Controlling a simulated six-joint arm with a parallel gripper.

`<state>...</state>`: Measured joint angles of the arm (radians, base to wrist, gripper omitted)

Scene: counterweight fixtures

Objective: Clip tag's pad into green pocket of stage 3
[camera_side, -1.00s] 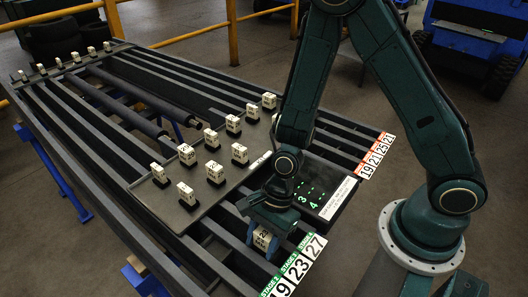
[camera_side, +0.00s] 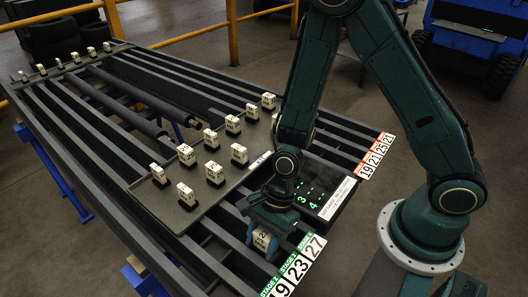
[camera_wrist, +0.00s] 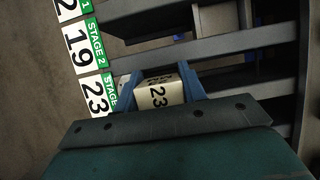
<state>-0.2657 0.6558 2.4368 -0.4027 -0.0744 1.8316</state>
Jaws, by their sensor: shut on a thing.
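My gripper (camera_wrist: 158,84) is shut on a cream tag (camera_wrist: 159,93) marked 23, with a blue finger on each side of it. The tag also shows in the side view (camera_side: 262,238), under my wrist and over the dark rails near their green-labelled end. The green stage 3 label with 23 (camera_side: 296,266) is at the rail ends, close to the tag. In the wrist view this label (camera_wrist: 96,95) is just left of the tag and partly covered by my gripper. The pad and the green pocket are hidden, and I cannot tell whether the tag touches the rail.
A dark tray (camera_side: 204,211) holds several upright cream tags in black stands. A black panel with green lit digits (camera_side: 322,186) lies right of my gripper. Red-labelled rail ends (camera_side: 376,155) are farther back. Parallel rails with open gaps surround the tag.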

